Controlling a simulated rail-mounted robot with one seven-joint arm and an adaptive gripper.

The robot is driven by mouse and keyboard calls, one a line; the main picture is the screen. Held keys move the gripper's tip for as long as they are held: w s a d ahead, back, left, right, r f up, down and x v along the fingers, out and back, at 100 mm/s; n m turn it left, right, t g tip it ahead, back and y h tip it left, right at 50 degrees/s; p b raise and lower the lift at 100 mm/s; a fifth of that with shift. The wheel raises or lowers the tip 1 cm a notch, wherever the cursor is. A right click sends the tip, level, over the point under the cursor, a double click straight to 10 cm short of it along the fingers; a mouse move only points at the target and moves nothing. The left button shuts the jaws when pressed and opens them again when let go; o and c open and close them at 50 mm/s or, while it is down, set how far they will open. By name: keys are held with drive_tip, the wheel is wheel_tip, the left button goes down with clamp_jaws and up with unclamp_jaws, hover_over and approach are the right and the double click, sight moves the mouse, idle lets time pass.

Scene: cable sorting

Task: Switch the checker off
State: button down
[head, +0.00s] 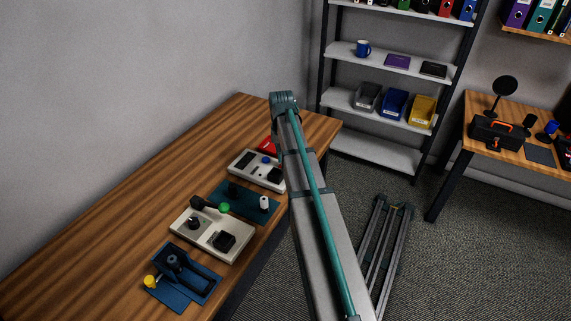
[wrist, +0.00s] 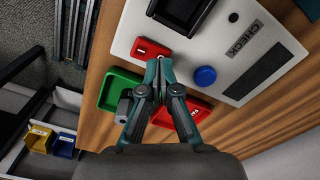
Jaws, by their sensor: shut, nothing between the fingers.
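The checker (wrist: 128,38) is a pale box with a CHECK label, a dark strip, a blue round button (wrist: 205,76) and a black block. Its red rocker switch (wrist: 150,48) sits near the box edge, with white marks on it. In the head view the checker (head: 244,158) lies on the wooden table, partly hidden by my arm. My gripper (wrist: 158,64) is shut and empty, its fingertips right by the red switch's lower edge. I cannot tell whether they touch it. In the head view my arm hides the gripper.
A green tray (wrist: 112,82) and a red tray (wrist: 207,106) lie beside the checker, partly behind my fingers. A grey piece (wrist: 122,106) shows at the green tray. Nearer devices on the table include a cream box (head: 187,238) and a blue fixture (head: 200,285).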

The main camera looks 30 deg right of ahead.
drive_tip(key=shift+r+p, duration=1.55)
drive_tip(key=shift+r, duration=1)
